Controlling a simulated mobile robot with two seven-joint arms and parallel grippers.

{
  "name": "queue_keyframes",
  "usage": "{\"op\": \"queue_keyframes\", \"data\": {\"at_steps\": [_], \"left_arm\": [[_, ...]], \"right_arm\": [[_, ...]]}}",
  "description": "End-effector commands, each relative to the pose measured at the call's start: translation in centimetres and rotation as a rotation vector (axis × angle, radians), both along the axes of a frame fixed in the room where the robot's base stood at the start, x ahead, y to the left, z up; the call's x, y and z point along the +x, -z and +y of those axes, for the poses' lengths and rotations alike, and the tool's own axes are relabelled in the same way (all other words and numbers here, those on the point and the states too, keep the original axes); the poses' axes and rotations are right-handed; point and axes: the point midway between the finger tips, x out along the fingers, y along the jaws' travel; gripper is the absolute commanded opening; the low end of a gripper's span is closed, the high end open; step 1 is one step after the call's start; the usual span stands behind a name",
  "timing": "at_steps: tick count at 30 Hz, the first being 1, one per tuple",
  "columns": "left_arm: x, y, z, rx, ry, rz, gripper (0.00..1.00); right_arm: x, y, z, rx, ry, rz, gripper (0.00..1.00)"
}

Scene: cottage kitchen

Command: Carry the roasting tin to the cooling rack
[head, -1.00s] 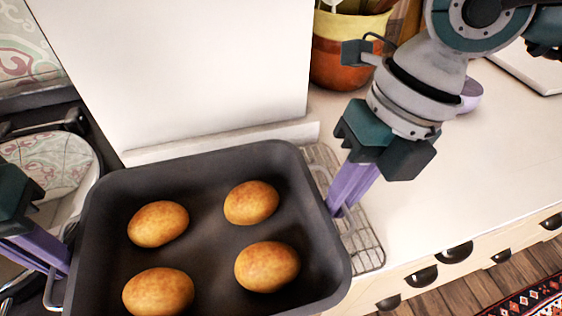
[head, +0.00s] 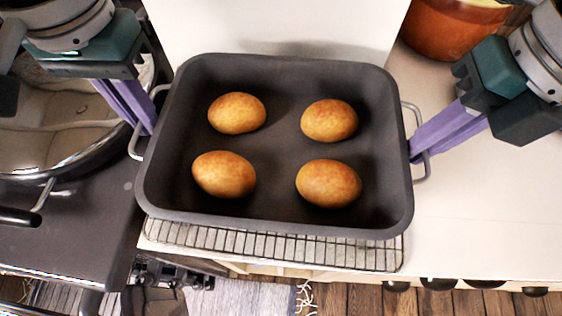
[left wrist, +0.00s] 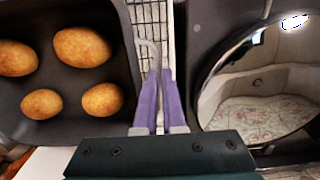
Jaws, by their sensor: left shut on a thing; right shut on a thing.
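The dark grey roasting tin (head: 279,150) with several round golden-brown potatoes is level in the middle of the head view; it also shows at the left of the left wrist view (left wrist: 68,78). My left gripper (head: 148,122) is shut on its left wire handle and shows in the left wrist view (left wrist: 159,78). My right gripper (head: 420,150) is shut on its right handle. The wire cooling rack (head: 270,247) lies beneath the tin, its front strip showing; the rest is hidden. I cannot tell whether the tin touches it.
An orange pot (head: 450,30) stands at the back right. A white upright panel (head: 275,25) is close behind the tin. The counter (head: 490,215) at right is clear.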

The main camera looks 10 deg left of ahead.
Motion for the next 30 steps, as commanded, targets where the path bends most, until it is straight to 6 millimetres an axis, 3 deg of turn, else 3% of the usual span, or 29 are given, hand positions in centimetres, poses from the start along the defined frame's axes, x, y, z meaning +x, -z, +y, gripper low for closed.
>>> {"op": "queue_keyframes", "data": {"at_steps": [11, 30], "left_arm": [[0.1, 0.5, 0.1, 0.002, -0.001, -0.002, 0.00], [0.1, 4.6, 0.1, 0.002, -0.001, -0.002, 0.00]], "right_arm": [[0.1, 0.5, -0.1, -0.001, 0.002, -0.002, 0.00], [0.1, 4.7, -0.1, -0.001, 0.002, -0.002, 0.00]]}}
